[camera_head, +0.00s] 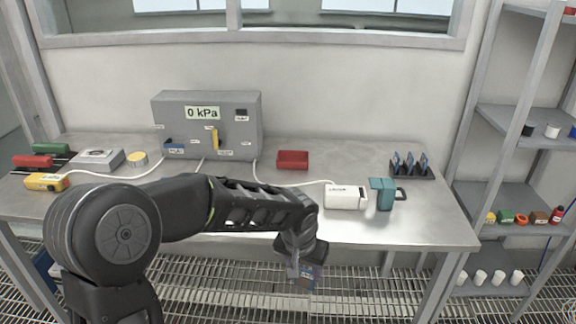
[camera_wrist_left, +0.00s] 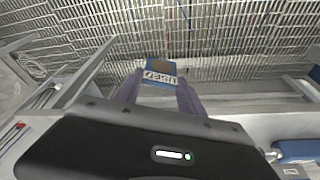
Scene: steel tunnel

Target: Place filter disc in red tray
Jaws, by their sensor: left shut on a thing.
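My left gripper (camera_head: 301,268) hangs in front of the table's front edge, over the grated floor. It is shut on a blue filter disc (camera_wrist_left: 159,68), a flat piece with a brown patch and a white label reading "USED", upside down in the left wrist view. In that view the disc sits between my two fingertips (camera_wrist_left: 157,88). The red tray (camera_head: 292,160) lies on the table, farther back than the gripper, and looks empty. My right gripper does not show.
A white device (camera_head: 346,197) and a teal holder (camera_head: 382,193) stand near the table's front right. Behind them is a dark rack (camera_head: 411,173) with several blue pieces. A grey box (camera_head: 207,128) reading "0 kPa" stands at the back.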

